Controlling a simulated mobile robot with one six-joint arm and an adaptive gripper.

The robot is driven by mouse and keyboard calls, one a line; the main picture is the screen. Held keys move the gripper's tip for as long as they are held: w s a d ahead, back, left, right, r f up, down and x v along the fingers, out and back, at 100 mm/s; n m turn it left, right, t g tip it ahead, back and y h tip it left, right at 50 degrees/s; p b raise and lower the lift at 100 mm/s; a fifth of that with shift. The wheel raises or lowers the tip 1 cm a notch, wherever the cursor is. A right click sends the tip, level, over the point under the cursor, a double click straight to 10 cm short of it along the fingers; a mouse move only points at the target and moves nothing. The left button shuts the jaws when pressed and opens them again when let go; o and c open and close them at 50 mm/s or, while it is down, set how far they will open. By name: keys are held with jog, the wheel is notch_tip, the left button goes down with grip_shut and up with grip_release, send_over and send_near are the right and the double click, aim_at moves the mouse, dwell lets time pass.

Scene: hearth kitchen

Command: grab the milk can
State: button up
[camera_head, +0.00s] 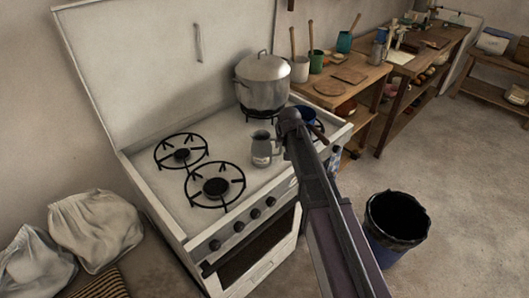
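A small grey metal can with a handle (261,149), which looks like the milk can, stands upright on the white stove top (232,158). It is right of the front burner and in front of the large pot. My arm reaches in from the lower right, and its dark end joint shows just right of the can. A gap between the arm and the can is hard to judge. My gripper's fingers cannot be made out; they are out of sight or hidden by the arm.
A large lidded pot (263,84) stands behind the can. A blue pan (305,114) sits partly behind my arm. Two empty burners (216,187) lie left. A black-lined bin (397,218) stands on the floor right of my arm. Wooden tables (372,84) line the wall.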

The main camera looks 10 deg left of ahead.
aim_at(280, 153)
jog(key=shift+b+x, duration=1.95)
jog(key=shift+x, duration=0.4)
grip_shut()
